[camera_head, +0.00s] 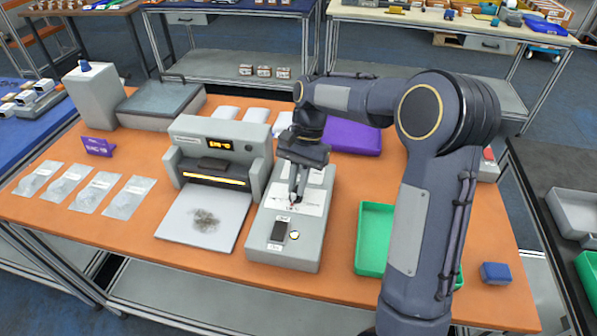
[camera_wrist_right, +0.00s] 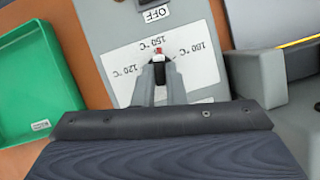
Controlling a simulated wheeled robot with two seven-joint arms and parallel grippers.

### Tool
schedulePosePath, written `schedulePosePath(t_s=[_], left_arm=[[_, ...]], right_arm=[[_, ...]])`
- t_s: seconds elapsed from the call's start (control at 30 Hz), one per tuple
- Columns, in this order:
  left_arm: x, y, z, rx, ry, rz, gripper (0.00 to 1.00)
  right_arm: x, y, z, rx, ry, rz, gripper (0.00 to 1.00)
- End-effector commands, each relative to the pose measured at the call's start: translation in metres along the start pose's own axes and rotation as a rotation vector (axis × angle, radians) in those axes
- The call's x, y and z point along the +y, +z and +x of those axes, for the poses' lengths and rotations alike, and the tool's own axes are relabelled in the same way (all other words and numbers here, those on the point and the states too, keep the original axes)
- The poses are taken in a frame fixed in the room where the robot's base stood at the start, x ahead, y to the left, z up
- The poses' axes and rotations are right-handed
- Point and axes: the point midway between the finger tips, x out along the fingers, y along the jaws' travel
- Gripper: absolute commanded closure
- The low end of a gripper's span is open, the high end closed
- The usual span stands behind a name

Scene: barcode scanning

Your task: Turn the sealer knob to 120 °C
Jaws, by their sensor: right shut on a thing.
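The control box (camera_head: 308,250) is a grey slab with a white dial plate (camera_head: 314,203), right of the sealer (camera_head: 188,140). My right gripper (camera_head: 295,199) reaches down onto the plate; in the right wrist view its fingers (camera_wrist_right: 159,78) are shut on the small dark knob (camera_wrist_right: 159,62). The knob's red tip (camera_wrist_right: 157,50) points near the 150 °C label (camera_wrist_right: 148,43). The fingers hide part of the knob. My left gripper is out of view.
A dark switch (camera_head: 278,231) is at the box's front end, and an OFF label (camera_wrist_right: 156,14) shows in the wrist view. A green tray (camera_head: 369,262) stands to the right, with a blue block (camera_head: 495,273) beyond. Flat pouches (camera_head: 80,188) lie at the left.

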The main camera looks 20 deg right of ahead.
Motion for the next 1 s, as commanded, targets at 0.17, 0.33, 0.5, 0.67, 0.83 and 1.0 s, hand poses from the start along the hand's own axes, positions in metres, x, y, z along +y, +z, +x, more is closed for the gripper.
schedulePosePath(t_s=[0.17,0.33,0.5,0.67,0.83,1.0], left_arm=[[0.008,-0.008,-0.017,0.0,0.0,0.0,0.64],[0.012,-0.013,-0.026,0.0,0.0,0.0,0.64],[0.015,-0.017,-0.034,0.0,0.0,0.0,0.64],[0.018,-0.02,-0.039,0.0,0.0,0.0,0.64],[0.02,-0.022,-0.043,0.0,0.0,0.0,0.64],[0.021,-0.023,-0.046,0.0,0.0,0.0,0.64]], right_arm=[[-0.002,0.002,-0.004,0.0,0.067,-0.157,1.0],[-0.004,0.002,-0.003,0.001,0.128,-0.307,1.0],[-0.006,0.002,-0.002,0.001,0.19,-0.456,1.0],[-0.007,0.003,-0.002,0.002,0.248,-0.598,1.0],[-0.008,0.004,-0.001,0.003,0.31,-0.746,1.0],[-0.009,0.005,0.0,0.003,0.371,-0.896,1.0]])
